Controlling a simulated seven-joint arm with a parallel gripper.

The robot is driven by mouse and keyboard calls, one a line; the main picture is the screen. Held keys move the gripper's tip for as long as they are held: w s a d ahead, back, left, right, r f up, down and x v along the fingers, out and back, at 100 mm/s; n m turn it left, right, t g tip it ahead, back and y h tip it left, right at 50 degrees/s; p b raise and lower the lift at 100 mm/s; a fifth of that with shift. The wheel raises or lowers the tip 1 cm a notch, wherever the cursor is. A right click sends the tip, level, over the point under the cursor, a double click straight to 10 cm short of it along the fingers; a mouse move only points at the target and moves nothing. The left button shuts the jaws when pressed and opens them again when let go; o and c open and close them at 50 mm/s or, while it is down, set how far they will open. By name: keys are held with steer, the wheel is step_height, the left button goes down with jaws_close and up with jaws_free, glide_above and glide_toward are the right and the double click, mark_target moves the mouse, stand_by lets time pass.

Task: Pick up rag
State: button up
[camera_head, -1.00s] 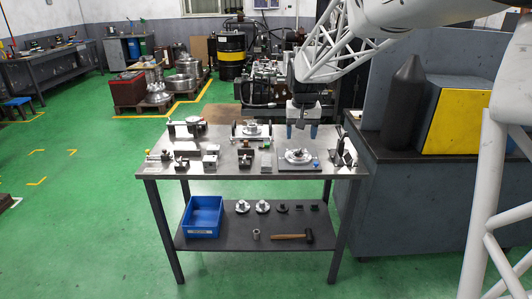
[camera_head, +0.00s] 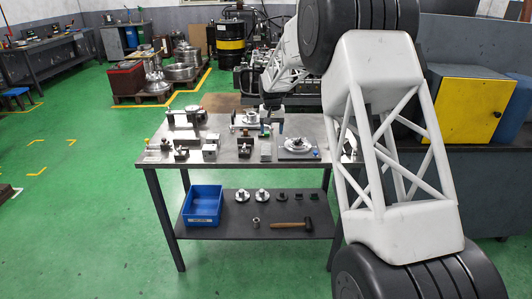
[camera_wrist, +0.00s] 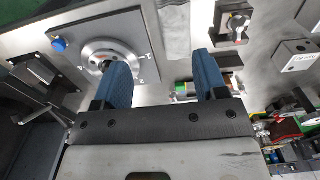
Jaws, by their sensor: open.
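A light grey, flat cloth that looks like the rag (camera_wrist: 187,28) lies on the metal table. In the wrist view it is just beyond and between my fingertips; in the head view it shows as a small pale patch (camera_head: 266,155) near the table's front edge. My gripper (camera_wrist: 162,58) has two blue fingers spread apart with nothing between them. In the head view my gripper (camera_head: 272,128) is over the table, behind the rag. I cannot tell its exact height above the table.
A plate with a round silver flange (camera_wrist: 110,40) lies left of the rag in the wrist view, close to one finger. Several fixtures and blocks (camera_head: 210,151) crowd the table (camera_head: 230,160). A blue bin (camera_head: 203,206) and a hammer (camera_head: 293,226) are on the lower shelf.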

glide_above(266, 149)
steer(key=f, duration=0.4)
steer(key=shift+w+d+f, duration=0.1)
steer(key=shift+w+f, duration=0.15)
steer(key=shift+f, duration=0.05)
steer(key=shift+f, duration=1.25)
steer(key=shift+s+f, duration=0.1)
steer(key=shift+f, duration=2.55)
steer(key=c, duration=0.7)
